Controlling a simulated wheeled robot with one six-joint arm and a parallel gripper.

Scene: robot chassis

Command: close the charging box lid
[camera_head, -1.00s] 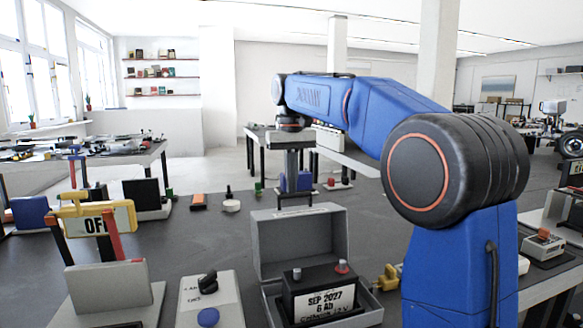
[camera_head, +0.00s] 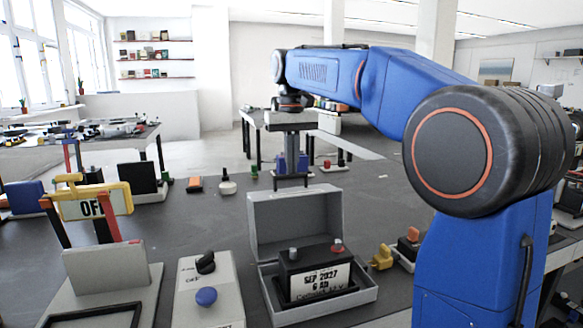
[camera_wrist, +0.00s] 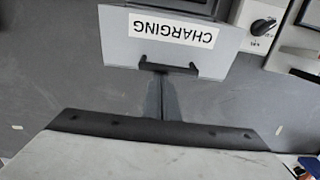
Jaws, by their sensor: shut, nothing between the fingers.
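The grey charging box (camera_head: 368,298) stands on the dark table in the head view, its lid (camera_head: 294,218) raised upright at the back. A dark battery (camera_head: 317,280) with a white label sits inside. In the wrist view the lid's pale outer face (camera_wrist: 215,58) bears a "CHARGING" label, with a dark handle-like bar (camera_wrist: 168,68) at its edge. My gripper (camera_wrist: 165,82) is shut and empty, its fingertips close by this bar; contact is unclear. In the head view my gripper is behind the raised lid, its tips hard to make out.
A yellow connector (camera_head: 382,257) lies close on the right. The table behind the lid is mostly clear, with small items farther back.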

